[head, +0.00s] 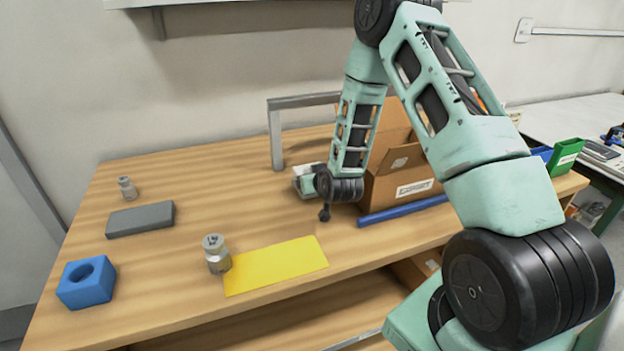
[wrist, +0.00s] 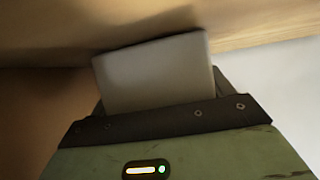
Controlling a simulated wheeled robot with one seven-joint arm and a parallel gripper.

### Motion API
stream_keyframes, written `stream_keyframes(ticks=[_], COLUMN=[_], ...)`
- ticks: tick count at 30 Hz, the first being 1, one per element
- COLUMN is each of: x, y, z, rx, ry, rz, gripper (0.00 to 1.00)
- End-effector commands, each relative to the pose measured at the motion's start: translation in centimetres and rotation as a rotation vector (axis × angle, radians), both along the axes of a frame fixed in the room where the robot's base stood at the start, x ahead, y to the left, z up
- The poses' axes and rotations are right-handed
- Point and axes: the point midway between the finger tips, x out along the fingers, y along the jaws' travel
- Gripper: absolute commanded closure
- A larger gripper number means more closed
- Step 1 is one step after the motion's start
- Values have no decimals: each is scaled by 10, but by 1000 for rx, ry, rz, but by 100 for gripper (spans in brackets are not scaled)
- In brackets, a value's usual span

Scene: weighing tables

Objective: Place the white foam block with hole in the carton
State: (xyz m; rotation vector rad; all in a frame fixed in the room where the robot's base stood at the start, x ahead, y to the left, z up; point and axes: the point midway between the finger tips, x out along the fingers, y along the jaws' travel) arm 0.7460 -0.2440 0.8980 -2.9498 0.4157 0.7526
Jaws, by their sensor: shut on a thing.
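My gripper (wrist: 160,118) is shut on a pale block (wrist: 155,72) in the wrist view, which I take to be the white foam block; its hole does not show. In the head view a small whitish shape (head: 303,172) shows at the end of my arm, above the table just left of the carton. I cannot tell block from gripper there. The open brown carton (head: 397,191) stands on the right of the table, partly hidden behind my arm. Its inside is mostly hidden.
A blue bar (head: 395,211) lies in front of the carton, and a grey frame (head: 275,140) stands behind. A yellow sheet (head: 285,265), metal weights (head: 217,255) (head: 127,188), a grey slab (head: 140,219) and a blue block with a hole (head: 86,283) are to the left. The table's middle is clear.

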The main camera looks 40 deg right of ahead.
Motion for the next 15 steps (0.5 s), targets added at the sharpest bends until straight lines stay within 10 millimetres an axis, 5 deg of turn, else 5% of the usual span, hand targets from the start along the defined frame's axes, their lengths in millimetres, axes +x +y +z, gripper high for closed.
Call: stream_keyframes(ticks=[2, 3, 5, 15], x=[0, 0, 0, -1], y=[0, 0, 0, 0], z=[-4, -3, -2, 3], rx=[0, 0, 0, 0], ry=[0, 0, 1, 1], rz=[0, 0, 0, 0], gripper=[42, 12, 0, 0])
